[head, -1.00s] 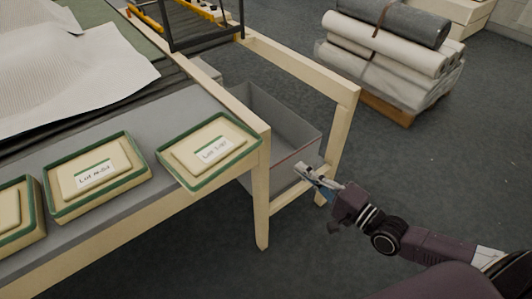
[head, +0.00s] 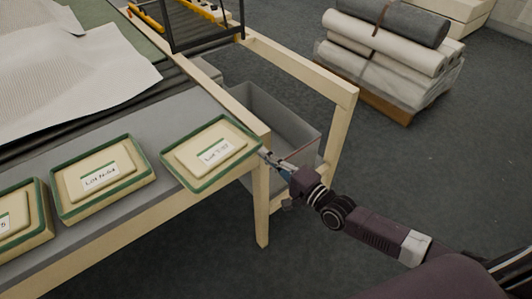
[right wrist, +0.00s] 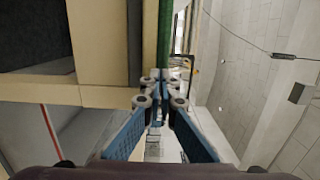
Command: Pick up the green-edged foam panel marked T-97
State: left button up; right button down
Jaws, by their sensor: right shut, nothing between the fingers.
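The green-edged foam panel (head: 180,158) with a label that seems to read T-97 lies at the right end of the grey table strip, its corner overhanging the table edge. My right gripper (head: 265,153) is shut and empty, with its tips close beside the panel's right edge. I cannot tell whether they touch it. In the right wrist view the shut fingertips (right wrist: 161,77) point along a green edge (right wrist: 165,35) beside a cream surface. My left gripper is not in view.
Another labelled panel (head: 75,178) lies to the left, and part of a third (head: 10,222) shows at the left edge. A wooden table leg (head: 262,210) and a grey bin (head: 285,115) are close to my right gripper. Wadding rolls (head: 390,60) are stacked on the floor behind.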

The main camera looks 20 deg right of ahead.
jog(key=shift+a, duration=0.1)
jog(key=shift+w+a, duration=0.2)
jog(key=shift+a, duration=0.3)
jog(key=shift+w+a, duration=0.2)
jog(key=shift+a, duration=0.25)
jog(key=shift+d, duration=0.1)
